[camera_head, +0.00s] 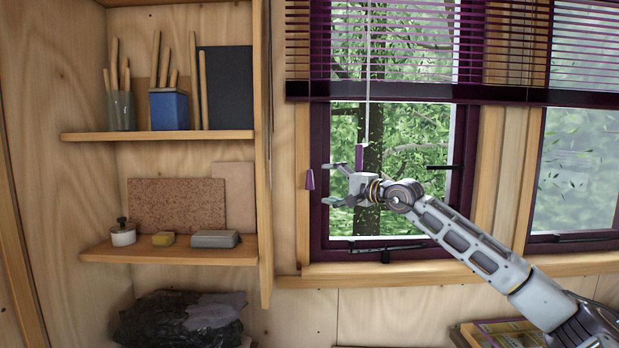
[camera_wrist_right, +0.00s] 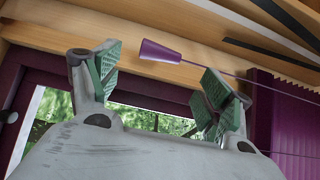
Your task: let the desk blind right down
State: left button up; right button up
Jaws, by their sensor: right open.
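The purple slatted blind (camera_head: 400,92) hangs across the top of the window, its bottom rail well above the sill. A pale cord (camera_head: 368,60) runs down in front of it to a purple tassel (camera_head: 360,157) just above my right gripper. Another purple tassel (camera_head: 310,179) hangs left of the fingertips, by the window frame. My right gripper (camera_head: 330,184) is open and points left. In the right wrist view, a purple tassel (camera_wrist_right: 160,50) on a thin cord shows between the open fingers (camera_wrist_right: 163,78), apparently untouched. I cannot tell which tassel that is. My left gripper is out of view.
Wooden shelves at the left hold a blue pencil pot (camera_head: 168,110), a small lidded pot (camera_head: 122,233) and a grey block (camera_head: 214,239). A black bag (camera_head: 180,320) lies below. The window sill (camera_head: 340,272) and a dark window latch (camera_head: 385,246) lie below my gripper.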

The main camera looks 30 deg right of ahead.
aim_at(312, 180)
jog(key=p+x, duration=0.2)
jog(key=x, duration=0.1)
jog(key=shift+w+a+r+p, duration=0.2)
jog(key=shift+w+p, duration=0.15)
jog(key=shift+p+x, duration=0.9)
jog(key=shift+x, duration=0.8)
jog(key=shift+f+p+x, duration=0.2)
jog(key=shift+p+x, duration=0.2)
jog(key=shift+x, duration=0.55)
jog(key=c, duration=1.4)
